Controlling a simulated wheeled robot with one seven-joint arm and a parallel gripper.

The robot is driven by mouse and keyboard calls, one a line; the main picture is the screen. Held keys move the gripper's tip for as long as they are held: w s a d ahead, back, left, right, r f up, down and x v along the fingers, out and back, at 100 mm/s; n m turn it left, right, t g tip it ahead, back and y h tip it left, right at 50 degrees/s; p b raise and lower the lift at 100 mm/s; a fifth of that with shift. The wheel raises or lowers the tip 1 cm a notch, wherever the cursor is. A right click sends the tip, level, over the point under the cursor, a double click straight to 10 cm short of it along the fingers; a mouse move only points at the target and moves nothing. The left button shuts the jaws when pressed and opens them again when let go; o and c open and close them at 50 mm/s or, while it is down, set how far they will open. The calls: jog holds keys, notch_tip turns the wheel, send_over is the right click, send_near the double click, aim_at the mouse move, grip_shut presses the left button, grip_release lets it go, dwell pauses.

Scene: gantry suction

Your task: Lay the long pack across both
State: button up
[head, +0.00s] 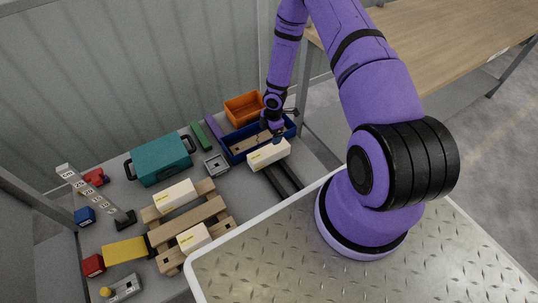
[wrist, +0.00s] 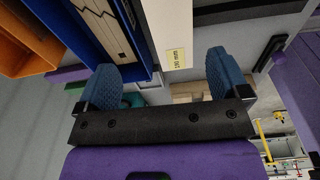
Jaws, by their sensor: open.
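A long cream-white pack (head: 268,155) with a yellow label lies crosswise over the far ends of two dark parallel bars (head: 283,179). Whether it touches both bars is unclear. My gripper (head: 277,136) is at the pack's far side, close to it. In the wrist view my gripper (wrist: 163,68) is open. The white pack (wrist: 172,30) shows beyond and between the spread fingers, its labelled end towards me. I see no finger pressing on it.
A blue crate (head: 236,154) with tan boxes and an orange bin (head: 243,107) stand close behind my gripper. Two shorter white packs (head: 173,195) (head: 193,238) lie on a wooden pallet (head: 187,222). A teal case (head: 161,160) and a grey metal box (head: 216,165) are to the left.

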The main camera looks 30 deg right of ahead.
aim_at(269, 150)
jog(key=f, duration=0.4)
jog(key=s+a+f, duration=0.1)
jog(key=f, duration=0.7)
jog(key=shift+s+a+f, duration=0.15)
jog(key=shift+a+f, duration=0.05)
jog(key=shift+a, duration=0.15)
jog(key=shift+c, duration=0.4)
jog(key=c, duration=1.2)
jog(key=shift+r, duration=0.15)
